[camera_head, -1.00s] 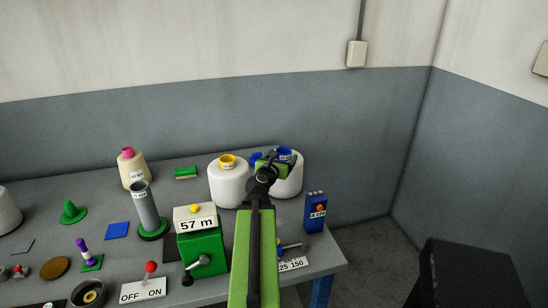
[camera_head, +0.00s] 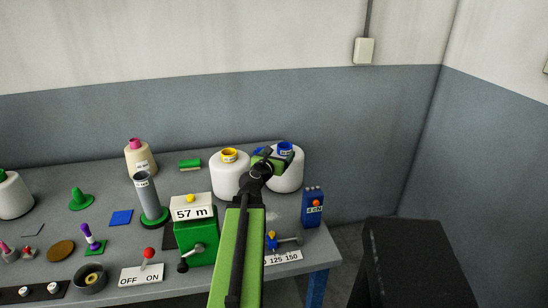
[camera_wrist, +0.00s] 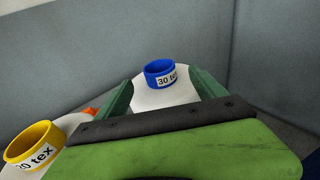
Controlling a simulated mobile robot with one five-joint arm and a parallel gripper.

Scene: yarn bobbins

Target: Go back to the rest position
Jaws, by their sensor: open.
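My gripper (camera_head: 268,158) is at the back right of the table, in front of a white bobbin (camera_head: 289,180) with a blue ring (camera_head: 285,148) on top. In the wrist view, its green fingers (camera_wrist: 163,92) stand apart, and the blue ring (camera_wrist: 160,72) marked 30 tex shows between and beyond them. No thing is clearly held. I cannot tell whether a finger touches the bobbin. A second white bobbin (camera_head: 228,181) with a yellow ring (camera_head: 229,155) stands to the left. My gripper's green body hides part of both bobbins in the wrist view.
A green counter box (camera_head: 193,242) reading 57 m stands left of my arm. A grey tube (camera_head: 149,197), a cream cone (camera_head: 140,162) and several small parts fill the left. A blue box (camera_head: 312,207) stands at the right edge. A black block (camera_head: 418,262) is beyond the table.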

